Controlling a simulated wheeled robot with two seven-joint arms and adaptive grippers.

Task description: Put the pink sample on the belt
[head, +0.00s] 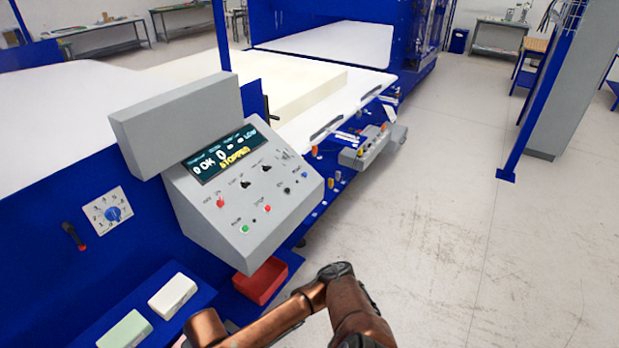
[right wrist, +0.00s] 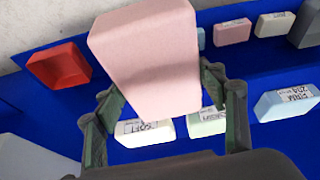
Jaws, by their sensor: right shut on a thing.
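The pink sample (right wrist: 145,55) is a pale pink foam block, large in the right wrist view. My right gripper (right wrist: 160,92) has its two dark fingers on either side of the block and is shut on it, above the blue shelf. In the head view my right arm comes in at the bottom, and its gripper and the pink block are out of frame. The white belt (head: 345,108) runs behind the control panel, with a long cream foam block (head: 300,88) lying on it. My left gripper is in neither view.
The blue shelf carries a white block (head: 172,292), a green block (head: 125,330) and, in the right wrist view, a second smaller-looking pink block (right wrist: 232,32). A red tray (head: 262,281) is beside it. The grey control panel (head: 245,190) stands between shelf and belt, its display reading STOPPED.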

